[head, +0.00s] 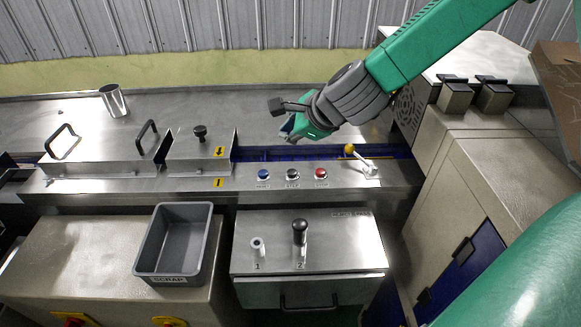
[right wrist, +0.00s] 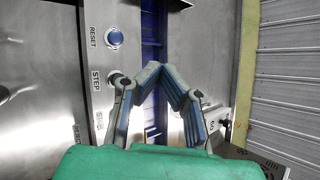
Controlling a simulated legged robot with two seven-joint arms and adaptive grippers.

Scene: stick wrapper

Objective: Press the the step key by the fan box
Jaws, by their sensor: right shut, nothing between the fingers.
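The step key (head: 292,175) is a black round button on the steel front panel, between a blue and a red button. The word STEP shows beside it in the right wrist view, where the key (right wrist: 116,77) is partly covered by a finger. The fan box (head: 405,112), with a round vent grille, stands right of the keys. My right gripper (head: 286,120) is above and behind the key row, apart from the panel. In the right wrist view its fingertips (right wrist: 167,73) come together with nothing between them. My left gripper is out of view.
The blue reset button (head: 263,175) and red button (head: 320,174) flank the key closely. A yellow-knobbed lever (head: 362,160) stands to the right. A grey scrap bin (head: 180,244) and a steel box with two handles (head: 308,243) sit in front, below the panel.

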